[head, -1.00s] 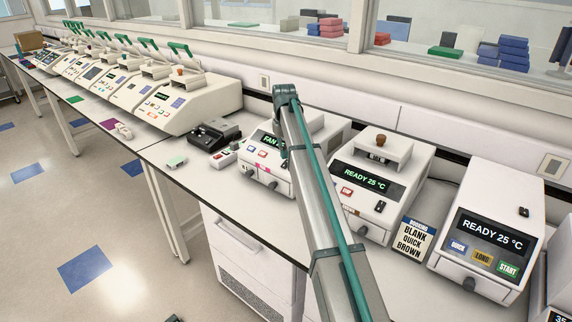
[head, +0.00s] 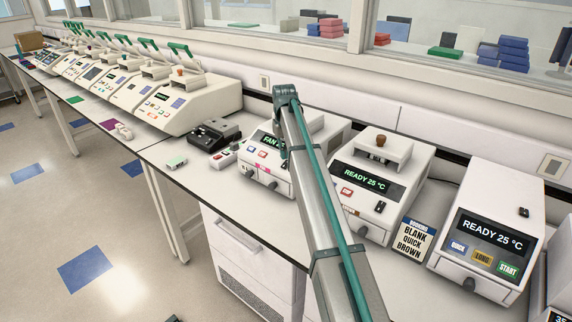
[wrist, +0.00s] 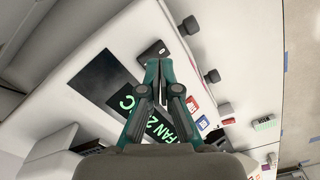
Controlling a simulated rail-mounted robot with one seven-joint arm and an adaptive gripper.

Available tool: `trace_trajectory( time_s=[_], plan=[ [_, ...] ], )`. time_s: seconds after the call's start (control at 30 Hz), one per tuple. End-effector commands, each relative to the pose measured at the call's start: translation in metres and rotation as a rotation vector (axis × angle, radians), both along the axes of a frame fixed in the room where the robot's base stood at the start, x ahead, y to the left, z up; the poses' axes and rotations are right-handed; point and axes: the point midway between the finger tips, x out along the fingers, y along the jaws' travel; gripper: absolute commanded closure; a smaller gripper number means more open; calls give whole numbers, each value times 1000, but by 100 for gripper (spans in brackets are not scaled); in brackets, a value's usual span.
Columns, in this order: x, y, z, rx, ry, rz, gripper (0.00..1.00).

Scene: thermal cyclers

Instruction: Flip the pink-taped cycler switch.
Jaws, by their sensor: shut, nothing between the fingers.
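The cycler with the "FAN" display (head: 270,140) stands on the bench, partly hidden behind my arm. A small pinkish strip (head: 261,168) shows low on its front. In the wrist view its pale front panel (wrist: 110,45) fills much of the picture, with green lettering on a dark display. A black rocker switch (wrist: 153,52) sits on this panel. My gripper (wrist: 159,64) is shut and empty, its teal fingertips right beside the switch in the picture. I cannot tell whether they touch it. In the head view my arm hides most of the gripper.
Another cycler (head: 375,190) reading READY 25 °C stands just right, with a printed card (head: 414,240) beside it. A third cycler (head: 490,230) is farther right. A black device (head: 213,135) sits to the left.

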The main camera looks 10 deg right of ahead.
Motion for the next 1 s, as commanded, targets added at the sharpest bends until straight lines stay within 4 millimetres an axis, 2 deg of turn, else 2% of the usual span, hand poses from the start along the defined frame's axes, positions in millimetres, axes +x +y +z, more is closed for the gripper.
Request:
trace_trajectory(
  time_s=[1.0],
  plan=[
    [0,0,-11,0,0,0,100]
  ],
)
